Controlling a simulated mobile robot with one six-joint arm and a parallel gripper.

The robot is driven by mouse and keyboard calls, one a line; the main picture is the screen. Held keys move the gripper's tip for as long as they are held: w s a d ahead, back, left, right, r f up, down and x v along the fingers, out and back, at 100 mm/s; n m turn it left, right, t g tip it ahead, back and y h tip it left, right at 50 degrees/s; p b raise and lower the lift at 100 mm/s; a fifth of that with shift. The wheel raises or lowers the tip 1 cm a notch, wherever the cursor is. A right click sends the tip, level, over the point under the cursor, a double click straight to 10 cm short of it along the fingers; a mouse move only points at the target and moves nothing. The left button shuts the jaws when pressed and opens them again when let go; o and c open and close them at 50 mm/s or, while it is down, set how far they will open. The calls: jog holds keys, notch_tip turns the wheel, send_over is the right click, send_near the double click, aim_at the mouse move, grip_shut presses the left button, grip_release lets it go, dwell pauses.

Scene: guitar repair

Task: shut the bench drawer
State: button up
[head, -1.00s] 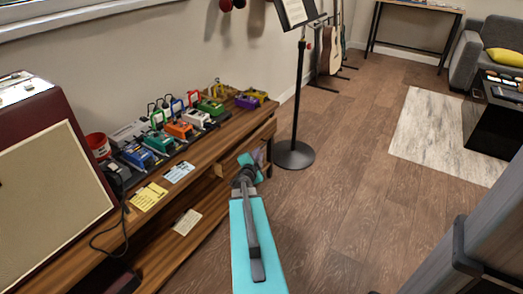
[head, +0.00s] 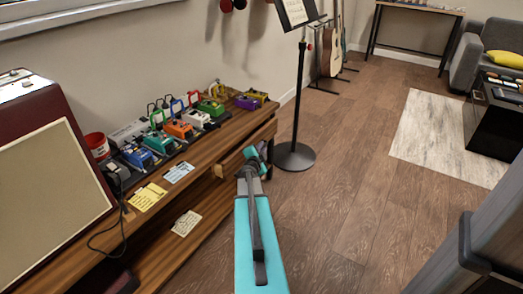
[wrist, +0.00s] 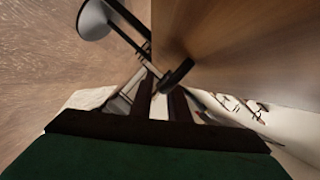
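The wooden bench (head: 205,150) runs along the wall. Its drawer (head: 231,161) stands out a little at the bench's far end, under the top. My teal arm hides part of the drawer front. My gripper (head: 262,149) is at the far end of the arm, beside the drawer's outer end; I cannot tell whether it touches. In the wrist view, the two dark fingers of my gripper (wrist: 161,104) have a narrow light gap between them, with nothing held. A brown wood surface (wrist: 235,45) fills the upper right there, close to the fingers.
Several coloured pedals (head: 180,130) and an amplifier (head: 45,170) stand on the bench. A black music stand (head: 295,156) stands just beyond the drawer, close to my gripper. Guitars (head: 331,60) stand farther back.

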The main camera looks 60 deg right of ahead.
grip_shut()
dwell(1.4)
